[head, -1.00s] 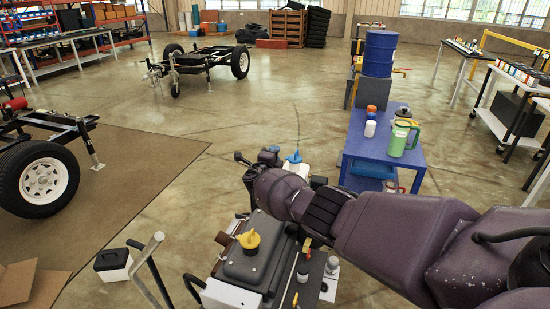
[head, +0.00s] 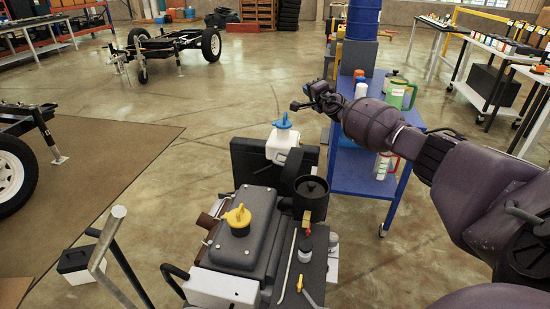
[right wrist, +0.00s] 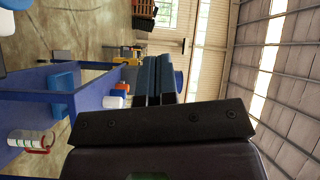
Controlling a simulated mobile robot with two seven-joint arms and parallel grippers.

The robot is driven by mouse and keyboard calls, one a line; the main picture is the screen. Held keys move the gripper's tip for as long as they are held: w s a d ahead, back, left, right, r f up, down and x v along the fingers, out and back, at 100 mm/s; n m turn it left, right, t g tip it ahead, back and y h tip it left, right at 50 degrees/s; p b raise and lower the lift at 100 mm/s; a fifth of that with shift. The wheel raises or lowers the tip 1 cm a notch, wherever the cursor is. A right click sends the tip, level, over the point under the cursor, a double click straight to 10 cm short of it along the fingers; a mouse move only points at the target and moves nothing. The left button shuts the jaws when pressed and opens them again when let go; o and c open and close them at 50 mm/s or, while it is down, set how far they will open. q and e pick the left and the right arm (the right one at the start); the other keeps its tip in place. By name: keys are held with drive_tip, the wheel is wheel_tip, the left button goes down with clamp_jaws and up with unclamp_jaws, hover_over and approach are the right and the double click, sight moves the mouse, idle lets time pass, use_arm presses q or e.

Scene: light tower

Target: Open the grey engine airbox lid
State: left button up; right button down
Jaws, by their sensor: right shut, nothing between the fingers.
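The engine unit stands in the lower middle of the head view. Its grey box-shaped cover (head: 262,232) carries a yellow cap (head: 238,216). A round dark canister (head: 311,190) stands at its right rear, and a dark grey block (head: 246,160) at its back. I cannot tell for certain which part is the airbox lid; no part looks raised open. My right gripper (head: 304,97) is in the air beyond and above the engine, left of the blue cart, touching nothing visible. Its fingers (right wrist: 160,80) are together and empty in the right wrist view. My left gripper is out of view.
A white bottle with a blue cap (head: 283,143) stands at the engine's back. The blue cart (head: 362,172) with cups and bottles is close to my right forearm. A metal handle (head: 104,240) rises left of the engine. Open floor lies behind and left.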

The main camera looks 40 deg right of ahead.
drive_tip(key=a+f+n+g+y+b, duration=0.2)
drive_tip(key=a+n+g+y, duration=0.1)
drive_tip(key=a+n+y, duration=0.25)
drive_tip(key=n+g+y, duration=0.2)
drive_tip(key=g+y, duration=0.1)
drive_tip(key=g, duration=0.7)
hover_over(297, 151)
drive_tip(key=shift+h, duration=0.25)
drive_tip(key=f, duration=0.4)
drive_tip(key=shift+w+d+f, duration=0.1)
drive_tip(key=shift+w+d, duration=0.1)
drive_tip(key=shift+w, duration=0.2)
drive_tip(key=shift+s+f, duration=0.3)
drive_tip(key=shift+s, duration=0.1)
drive_tip(key=shift+w+a+f, duration=0.1)
drive_tip(key=shift+a+f, duration=0.05)
drive_tip(key=shift+f, duration=0.1)
drive_tip(key=b+x, duration=0.1)
drive_tip(key=x, duration=0.6)
drive_tip(key=shift+a+f, duration=0.15)
drive_tip(key=shift+f, duration=0.1)
drive_tip(key=shift+x, duration=0.85)
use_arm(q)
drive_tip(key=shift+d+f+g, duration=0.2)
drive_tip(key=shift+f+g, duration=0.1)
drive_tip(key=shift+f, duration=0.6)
use_arm(e)
drive_tip(key=shift+w, duration=0.1)
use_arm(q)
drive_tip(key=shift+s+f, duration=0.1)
